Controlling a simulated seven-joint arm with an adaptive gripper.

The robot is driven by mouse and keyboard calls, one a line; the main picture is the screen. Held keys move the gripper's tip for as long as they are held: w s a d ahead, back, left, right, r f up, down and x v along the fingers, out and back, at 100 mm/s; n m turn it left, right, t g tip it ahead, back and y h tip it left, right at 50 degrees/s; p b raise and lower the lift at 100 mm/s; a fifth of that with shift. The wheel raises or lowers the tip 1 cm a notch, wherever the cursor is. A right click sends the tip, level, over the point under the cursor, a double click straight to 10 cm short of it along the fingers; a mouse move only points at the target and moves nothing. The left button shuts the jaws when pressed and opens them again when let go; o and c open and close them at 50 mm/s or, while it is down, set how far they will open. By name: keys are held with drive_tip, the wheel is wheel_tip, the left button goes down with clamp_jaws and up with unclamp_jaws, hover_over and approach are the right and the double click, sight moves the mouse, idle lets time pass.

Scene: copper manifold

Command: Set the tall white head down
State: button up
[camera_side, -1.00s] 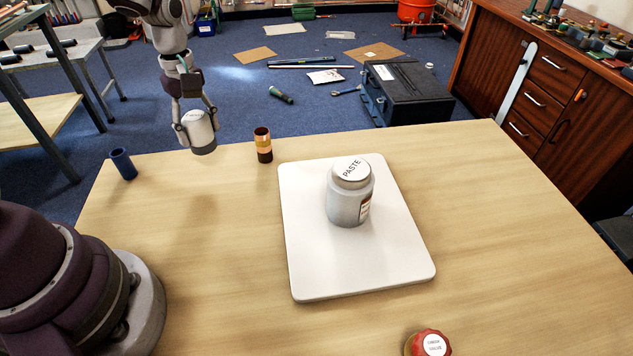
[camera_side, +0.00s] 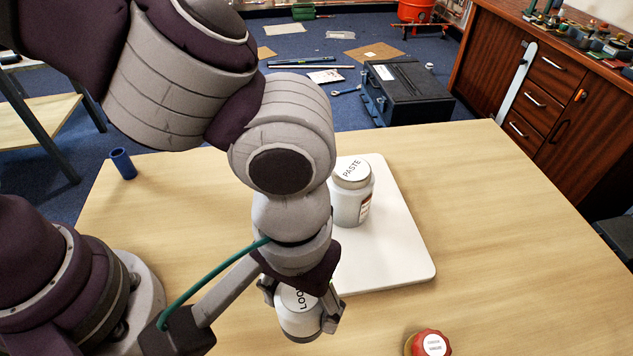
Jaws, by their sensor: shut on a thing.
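The tall white head (camera_side: 300,316) is a white cylinder with dark lettering on its top, partly hidden by my wrist. My gripper (camera_side: 302,312) is shut on it, one finger on each side, in the lower middle of the side view. The head is in front of the white board's near left corner. I cannot tell whether its bottom touches the table or hangs above it.
A white board (camera_side: 405,255) carries a grey-white jar marked PASTE (camera_side: 350,200). A red-capped item (camera_side: 428,344) stands at the front edge, and a blue cup (camera_side: 123,164) at the far left. The table (camera_side: 500,230) is clear on the right. My arm hides much of the left middle.

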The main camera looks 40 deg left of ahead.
drive_tip(key=shift+s+d+f+m, duration=0.25)
drive_tip(key=shift+s+f, duration=0.15)
drive_tip(key=shift+s, duration=0.15)
drive_tip(key=shift+s+d+f+m, duration=0.25)
drive_tip(key=shift+s+f, duration=0.15)
drive_tip(key=shift+s, duration=0.15)
wheel_tip(320, 180, down, 7)
drive_tip(key=shift+r, duration=0.2)
drive_tip(key=o, duration=1.2)
drive_tip(key=shift+f, duration=0.1)
